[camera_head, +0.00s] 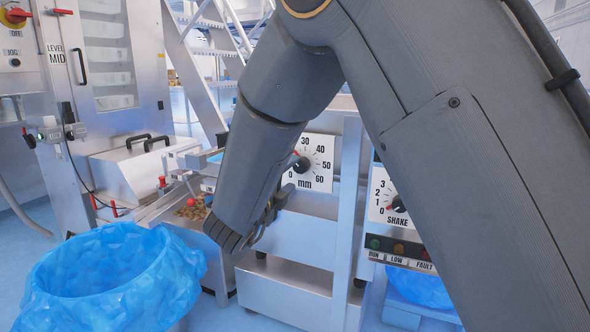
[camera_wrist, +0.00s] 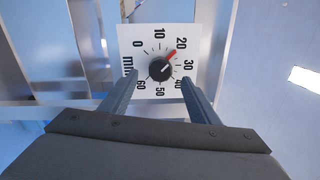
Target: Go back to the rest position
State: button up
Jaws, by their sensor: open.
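My arm reaches down across the middle of the head view, and my gripper (camera_head: 272,207) is at its lower end, partly hidden by the arm. In the wrist view my gripper (camera_wrist: 160,94) is open, with its two fingers apart and nothing between them. The white mm dial (camera_wrist: 143,60) lies beyond the fingertips, its black knob (camera_wrist: 160,69) framed between them. The knob's red pointer points near 20. In the head view the mm dial (camera_head: 320,153) is on the machine front, with its left part hidden by my arm.
A SHAKE dial (camera_head: 385,205) and an indicator strip (camera_head: 399,250) sit at the right beside my arm. A blue-lined bin (camera_head: 105,290) stands at the lower left. A tray (camera_head: 190,208) with small pieces is left of my arm. A steel cabinet (camera_head: 100,70) and stairs (camera_head: 205,75) stand behind.

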jog(key=shift+v, duration=1.1)
jog(key=shift+a, duration=0.1)
